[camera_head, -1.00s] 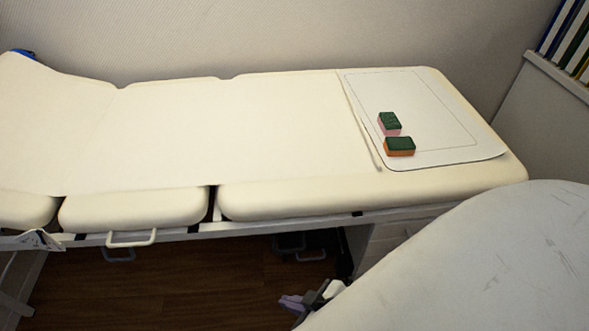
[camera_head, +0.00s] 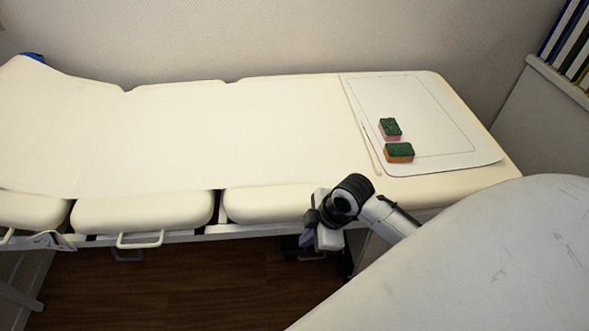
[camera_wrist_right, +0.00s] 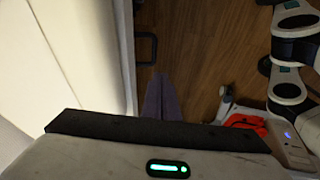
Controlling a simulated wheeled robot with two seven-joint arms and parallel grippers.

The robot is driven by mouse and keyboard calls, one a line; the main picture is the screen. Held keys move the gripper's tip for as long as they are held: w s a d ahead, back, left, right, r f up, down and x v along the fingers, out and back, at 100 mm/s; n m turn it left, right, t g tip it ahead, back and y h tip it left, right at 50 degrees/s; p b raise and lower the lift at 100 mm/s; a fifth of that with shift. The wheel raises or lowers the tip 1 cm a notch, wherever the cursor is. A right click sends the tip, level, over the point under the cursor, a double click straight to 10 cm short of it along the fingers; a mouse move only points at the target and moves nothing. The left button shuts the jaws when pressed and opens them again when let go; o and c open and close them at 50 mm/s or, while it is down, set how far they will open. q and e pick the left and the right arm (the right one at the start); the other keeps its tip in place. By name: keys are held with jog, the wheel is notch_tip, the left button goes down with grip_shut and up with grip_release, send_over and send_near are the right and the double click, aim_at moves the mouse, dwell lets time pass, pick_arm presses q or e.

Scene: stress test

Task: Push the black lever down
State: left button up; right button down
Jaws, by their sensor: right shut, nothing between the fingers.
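My right gripper (camera_head: 306,240) is at the front edge of the padded table, beside and below the cushion. Its purplish-grey fingers show in the right wrist view (camera_wrist_right: 161,98) pressed together and empty, pointing down toward the floor. In that view a dark loop-shaped handle (camera_wrist_right: 147,48) juts out from the table's edge, ahead of the fingers and apart from them. I cannot tell whether it is the black lever. Dark parts under the table (camera_head: 290,243) are mostly shadowed and partly hidden by my right gripper. My left gripper is not in view.
The cream padded table (camera_head: 250,130) spans the view. A white handle (camera_head: 140,240) hangs at its front edge. Two green-topped sponges (camera_head: 390,128) (camera_head: 399,152) lie on a white mat (camera_head: 440,163). Binders (camera_head: 575,45) stand at upper right. Wooden floor (camera_head: 180,290) lies below.

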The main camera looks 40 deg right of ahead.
jog(key=b, duration=0.2)
send_near(290, 254)
jog(key=a+x, duration=0.1)
jog(key=x, duration=0.4)
jog(key=shift+d+f, duration=0.35)
jog(key=shift+d, duration=0.05)
pick_arm(q)
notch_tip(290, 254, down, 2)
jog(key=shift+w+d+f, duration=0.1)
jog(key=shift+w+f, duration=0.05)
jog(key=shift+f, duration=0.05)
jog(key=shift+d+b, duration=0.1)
jog(key=shift+b, duration=0.2)
